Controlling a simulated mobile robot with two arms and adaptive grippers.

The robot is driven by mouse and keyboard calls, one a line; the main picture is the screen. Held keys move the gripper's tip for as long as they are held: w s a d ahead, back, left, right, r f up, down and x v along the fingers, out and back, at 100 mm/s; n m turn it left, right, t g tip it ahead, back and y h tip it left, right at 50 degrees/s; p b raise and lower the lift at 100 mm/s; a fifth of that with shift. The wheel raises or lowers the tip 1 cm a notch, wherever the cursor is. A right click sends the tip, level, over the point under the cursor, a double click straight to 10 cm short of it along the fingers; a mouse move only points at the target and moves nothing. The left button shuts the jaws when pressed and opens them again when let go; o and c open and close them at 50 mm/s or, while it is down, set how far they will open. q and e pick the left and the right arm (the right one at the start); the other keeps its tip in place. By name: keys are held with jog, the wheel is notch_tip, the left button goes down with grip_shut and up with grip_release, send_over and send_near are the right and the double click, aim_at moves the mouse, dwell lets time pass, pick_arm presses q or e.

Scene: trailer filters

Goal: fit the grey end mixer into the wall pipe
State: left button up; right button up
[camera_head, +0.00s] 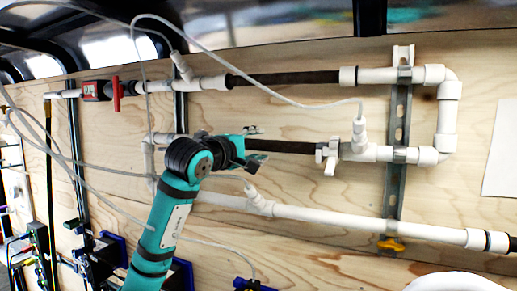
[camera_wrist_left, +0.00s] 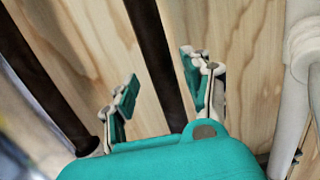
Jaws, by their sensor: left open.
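White wall pipe (camera_head: 300,215) runs in several rows along a plywood wall. Two dark tubes sit in it: an upper one (camera_head: 290,77) and a middle one (camera_head: 290,147). I cannot tell which, if either, is the grey end mixer. My left gripper (camera_head: 247,150) is open at the left part of the middle tube, hiding its left end. The middle tube's right end meets a white fitting (camera_head: 329,152). In the left wrist view a dark tube (camera_wrist_left: 153,55) passes between the spread fingers (camera_wrist_left: 158,85); whether they reach around it is unclear. My right gripper is not in view.
A red-handled valve (camera_head: 116,94) is on the upper row. A metal strut (camera_head: 396,195) stands behind the pipes at right. Thin clear hoses (camera_head: 265,91) loop in front of the wall. A white sheet (camera_head: 500,150) is at far right.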

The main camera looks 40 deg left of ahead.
pick_arm(q)
jog(key=s+d+b, duration=0.1)
jog(key=s+b, duration=0.3)
jog(key=s, duration=0.6)
jog(key=shift+s+d, duration=0.4)
